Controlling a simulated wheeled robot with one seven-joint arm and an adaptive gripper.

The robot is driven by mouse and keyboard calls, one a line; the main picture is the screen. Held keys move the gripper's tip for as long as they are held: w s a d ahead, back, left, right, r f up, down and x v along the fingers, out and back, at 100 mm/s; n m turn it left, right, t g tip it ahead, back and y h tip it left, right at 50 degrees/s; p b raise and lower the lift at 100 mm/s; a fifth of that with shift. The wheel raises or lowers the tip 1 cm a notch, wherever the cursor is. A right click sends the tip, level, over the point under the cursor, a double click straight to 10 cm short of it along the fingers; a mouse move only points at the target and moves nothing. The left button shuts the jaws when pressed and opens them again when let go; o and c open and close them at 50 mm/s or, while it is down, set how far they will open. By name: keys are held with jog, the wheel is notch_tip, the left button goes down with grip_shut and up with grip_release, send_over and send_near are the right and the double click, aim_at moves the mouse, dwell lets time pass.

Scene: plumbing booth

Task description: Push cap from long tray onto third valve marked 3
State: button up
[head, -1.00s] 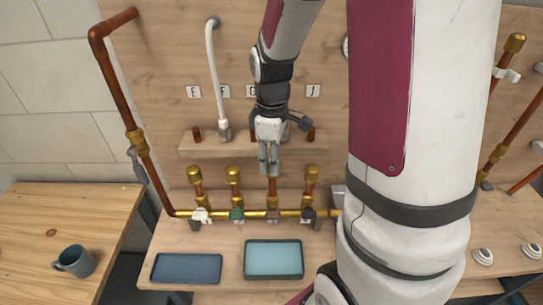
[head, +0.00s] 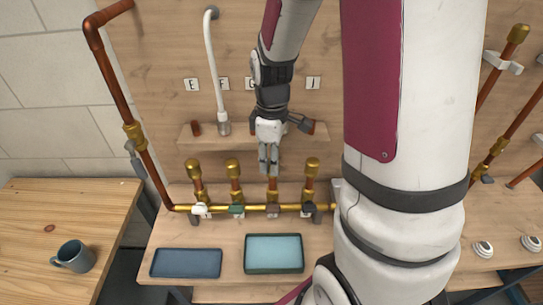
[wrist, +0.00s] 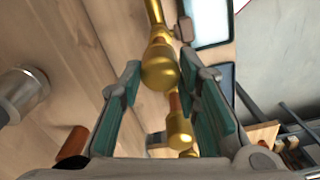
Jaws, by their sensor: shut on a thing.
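My gripper (head: 268,158) points down over the third riser from the left on the brass manifold (head: 250,209). It is shut on a brass cap (wrist: 160,68), which shows between the finger pads in the wrist view. The fingers largely hide it in the head view. I cannot tell how far the cap sits on the riser. The third valve (head: 273,210) has a brownish handle. The other three risers carry brass tops, such as the right one (head: 312,163). The long blue tray (head: 186,263) looks empty. No number 3 is readable.
A teal tray (head: 273,254) lies right of the blue tray. A small shelf (head: 200,142) with a white hose (head: 215,75) and copper pieces is behind the gripper. Letter plates hang above. A mug (head: 73,256) stands on the left table. My arm blocks the right side.

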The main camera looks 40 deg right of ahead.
jog(key=o, duration=1.3)
notch_tip(320, 180, up, 12)
jog(key=shift+f, duration=0.1)
jog(key=shift+r+p, duration=1.8)
jog(key=shift+r, duration=1.25)
